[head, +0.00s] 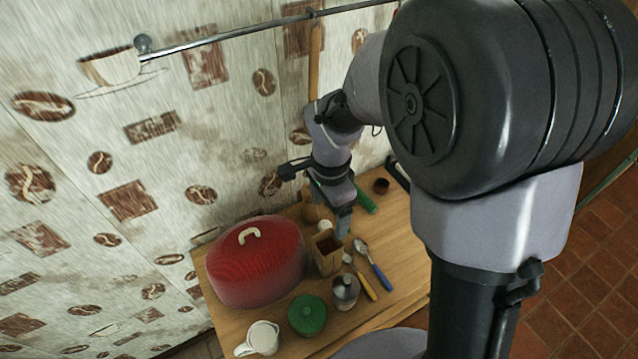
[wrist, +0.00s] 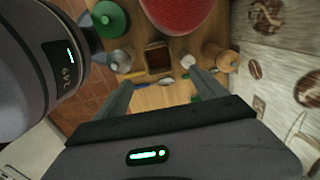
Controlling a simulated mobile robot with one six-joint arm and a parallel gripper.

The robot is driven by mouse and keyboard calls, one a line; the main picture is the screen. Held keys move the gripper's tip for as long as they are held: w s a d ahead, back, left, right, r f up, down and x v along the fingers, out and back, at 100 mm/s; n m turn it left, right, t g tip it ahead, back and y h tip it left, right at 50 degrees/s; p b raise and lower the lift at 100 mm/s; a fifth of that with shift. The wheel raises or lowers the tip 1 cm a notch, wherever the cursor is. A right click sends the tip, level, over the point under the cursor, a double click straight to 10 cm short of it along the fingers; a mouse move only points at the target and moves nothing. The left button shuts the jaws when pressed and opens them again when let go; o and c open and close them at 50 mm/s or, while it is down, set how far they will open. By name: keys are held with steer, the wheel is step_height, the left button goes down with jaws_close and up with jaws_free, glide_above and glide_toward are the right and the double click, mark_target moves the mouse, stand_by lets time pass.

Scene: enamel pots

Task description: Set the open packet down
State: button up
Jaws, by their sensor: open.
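The open packet (head: 328,254) is a small brown paper box-like packet with a dark opening at its top. It appears to stand upright on the wooden table, right of the big red pot. In the wrist view the packet (wrist: 158,58) lies beyond my fingertips, centred between the two fingers in the picture. My gripper (head: 343,222) is open and just behind the packet in the head view. In the wrist view the gripper (wrist: 160,86) has its fingers spread wide with nothing held between them. Whether a finger touches the packet cannot be told.
The red pot (head: 258,262) stands left on the table (head: 405,262). A green-lidded pot (head: 307,314), a white mug (head: 262,337) and a metal shaker (head: 345,291) stand in front. Yellow- and blue-handled utensils (head: 380,277) lie right. A green object (head: 364,200) lies behind.

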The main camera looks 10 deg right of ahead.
steer(key=b, duration=0.7)
glide_above(327, 250)
steer(key=s, duration=0.3)
steer(key=f, duration=1.7)
steer(key=shift+s+a+f, duration=0.1)
steer(key=shift+s+a, duration=0.05)
steer(key=shift+a, duration=0.1)
steer(key=shift+r, duration=0.2)
jaws_close()
